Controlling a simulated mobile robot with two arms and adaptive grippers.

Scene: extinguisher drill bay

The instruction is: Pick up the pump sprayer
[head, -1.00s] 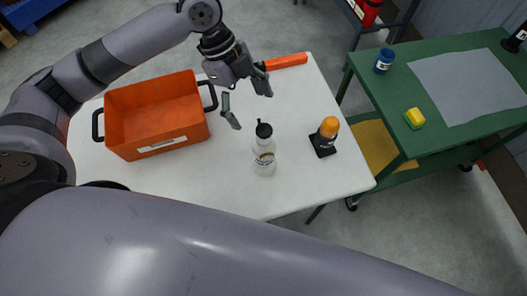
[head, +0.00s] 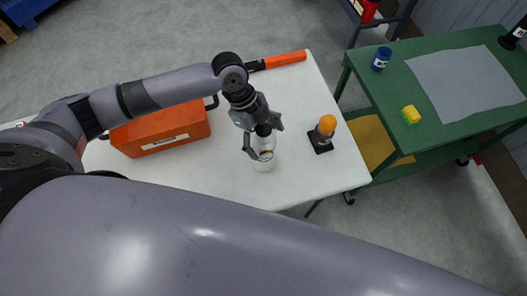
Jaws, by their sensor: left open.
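The pump sprayer (head: 264,160) is a small clear bottle with a black pump head. It stands upright on the white table (head: 225,180). My left gripper (head: 264,142) is open above it, with its fingers on either side of the bottle's upper part. The gripper partly hides the black head. I cannot tell whether a finger touches the bottle. My right gripper is not in view.
An orange-topped beacon (head: 323,132) stands right of the sprayer. An orange-handled tool (head: 282,61) lies at the back. A green cart (head: 390,95) holds a blue jar (head: 381,59) and yellow block (head: 411,114).

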